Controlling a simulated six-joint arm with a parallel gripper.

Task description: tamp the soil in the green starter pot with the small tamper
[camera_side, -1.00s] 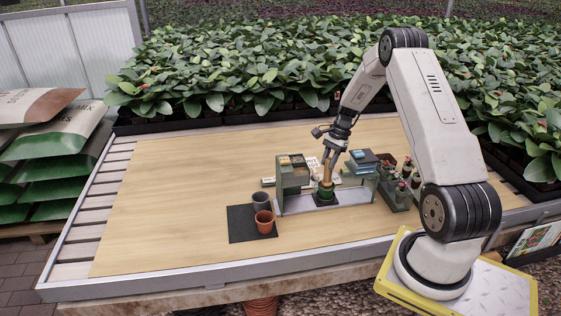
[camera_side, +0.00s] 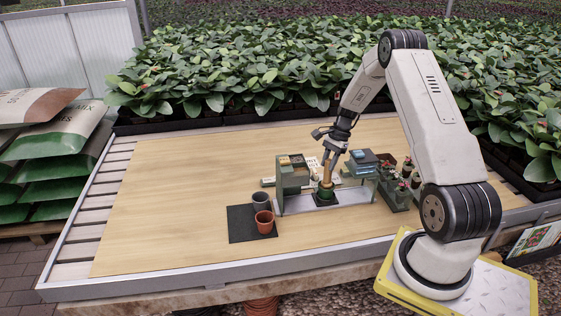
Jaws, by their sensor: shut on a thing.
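The green starter pot (camera_side: 325,198) stands on a small dark pad on the pale strip at the middle of the bench. My gripper (camera_side: 328,163) is above it, shut on the wooden small tamper (camera_side: 327,183), which it holds upright. The lower end of the tamper is at the pot's mouth. The soil inside and the tamper's foot are hidden or too small to tell, so I cannot tell whether they touch.
An orange pot (camera_side: 264,222) and a grey pot (camera_side: 261,201) stand on a dark mat (camera_side: 240,225) at left. A green rack (camera_side: 292,175) stands close left of the tamper. Blue boxes (camera_side: 362,160) and potted cacti (camera_side: 401,185) are at right. The bench's left side is clear.

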